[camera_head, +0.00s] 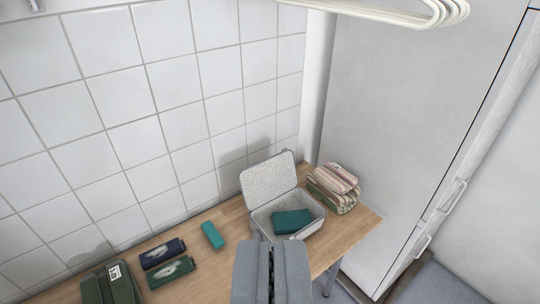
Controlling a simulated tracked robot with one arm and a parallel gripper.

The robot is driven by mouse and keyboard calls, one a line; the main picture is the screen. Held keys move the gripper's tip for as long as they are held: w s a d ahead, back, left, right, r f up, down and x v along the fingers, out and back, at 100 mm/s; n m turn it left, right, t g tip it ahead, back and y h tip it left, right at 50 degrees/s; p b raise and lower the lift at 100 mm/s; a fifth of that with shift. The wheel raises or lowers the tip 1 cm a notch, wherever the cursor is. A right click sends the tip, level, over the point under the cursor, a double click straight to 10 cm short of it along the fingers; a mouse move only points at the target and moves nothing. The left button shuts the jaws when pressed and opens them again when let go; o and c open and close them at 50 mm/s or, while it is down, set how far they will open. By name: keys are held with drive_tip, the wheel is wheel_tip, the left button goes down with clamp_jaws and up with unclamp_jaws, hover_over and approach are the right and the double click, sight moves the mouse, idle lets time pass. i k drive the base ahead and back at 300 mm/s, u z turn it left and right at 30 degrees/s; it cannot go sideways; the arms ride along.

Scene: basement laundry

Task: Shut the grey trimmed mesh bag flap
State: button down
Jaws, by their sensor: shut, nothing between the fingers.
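The grey trimmed mesh bag (309,211) stands on the wooden table near its right end. Its flap (268,175) is open, tilted up and back toward the tiled wall. A teal folded item (292,221) lies inside the bag. My gripper (272,250) is at the bottom middle of the view, in front of the bag and apart from the flap as far as I can see. Its two fingers are together with nothing between them. The near side of the bag is partly hidden by my gripper.
Striped folded cloths (335,187) are stacked right of the bag. A teal block (212,235), dark packets (163,253) and a green bag (111,284) lie to the left on the table (232,213). White hangers (400,14) hang above. A grey cabinet (400,110) stands at right.

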sight(262, 182)
drive_tip(key=i, duration=1.65)
